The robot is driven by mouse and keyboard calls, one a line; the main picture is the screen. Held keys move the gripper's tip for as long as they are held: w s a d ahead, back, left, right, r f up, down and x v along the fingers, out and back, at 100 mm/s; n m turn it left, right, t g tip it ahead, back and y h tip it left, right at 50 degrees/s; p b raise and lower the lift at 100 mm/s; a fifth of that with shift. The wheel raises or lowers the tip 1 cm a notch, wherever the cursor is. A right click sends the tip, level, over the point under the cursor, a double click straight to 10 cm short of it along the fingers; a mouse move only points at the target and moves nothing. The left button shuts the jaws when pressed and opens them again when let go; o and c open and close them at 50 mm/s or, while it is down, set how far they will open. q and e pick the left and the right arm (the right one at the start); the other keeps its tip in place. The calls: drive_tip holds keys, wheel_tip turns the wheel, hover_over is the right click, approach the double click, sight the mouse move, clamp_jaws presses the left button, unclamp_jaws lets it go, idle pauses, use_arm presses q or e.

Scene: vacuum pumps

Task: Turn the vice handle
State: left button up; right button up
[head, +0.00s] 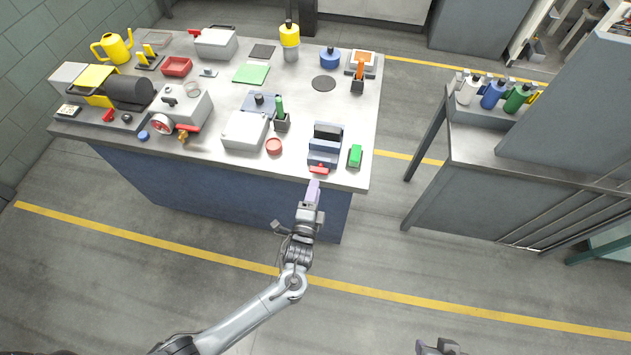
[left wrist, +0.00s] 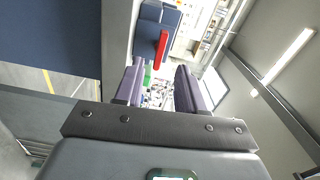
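The vice (head: 325,143) is blue-grey with dark jaws and stands at the front right edge of the workbench. Its red handle (head: 319,170) is on its front side, facing me. My left gripper (head: 313,190) is just in front of the handle, apart from it. In the left wrist view, the left gripper (left wrist: 160,86) has its two purple fingers spread with nothing between them. The red handle (left wrist: 161,49) shows beyond the fingertips, roughly between them, with the blue vice body (left wrist: 157,20) behind. My right gripper (head: 440,347) shows only partly at the bottom edge.
A green block (head: 355,155) stands right beside the vice. The workbench (head: 205,165) edge lies just below the handle. The floor in front is free.

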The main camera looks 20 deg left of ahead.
use_arm(q)
drive_tip(key=shift+s+d+p, duration=0.2)
drive_tip(key=shift+s+p, duration=0.3)
drive_tip(key=shift+s, duration=0.65)
